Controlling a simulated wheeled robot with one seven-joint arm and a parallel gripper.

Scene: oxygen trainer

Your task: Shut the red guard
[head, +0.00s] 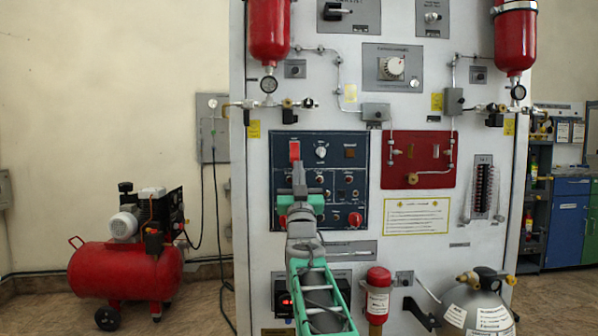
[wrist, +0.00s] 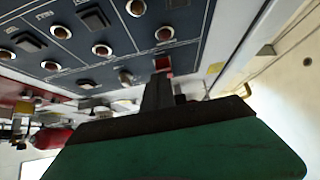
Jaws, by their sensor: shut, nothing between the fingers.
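The red guard (head: 294,151) is a small upright red rectangle at the upper left of the dark blue control panel (head: 335,150). I cannot tell from here whether it is raised or lowered. My gripper (head: 298,168) is in front of the panel, with its fingertips just below the guard in the picture. In the wrist view the fingers of my gripper (wrist: 160,88) are together and empty. The red guard (wrist: 163,63) shows just beyond their tips, partly hidden by them. I cannot tell whether they touch it.
Knobs and switches (head: 321,152) sit right of the guard on the same panel. A red mushroom button (head: 355,219) is at its lower right. A red plate with valves (head: 417,160) is further right. A red compressor (head: 125,270) stands on the floor at left.

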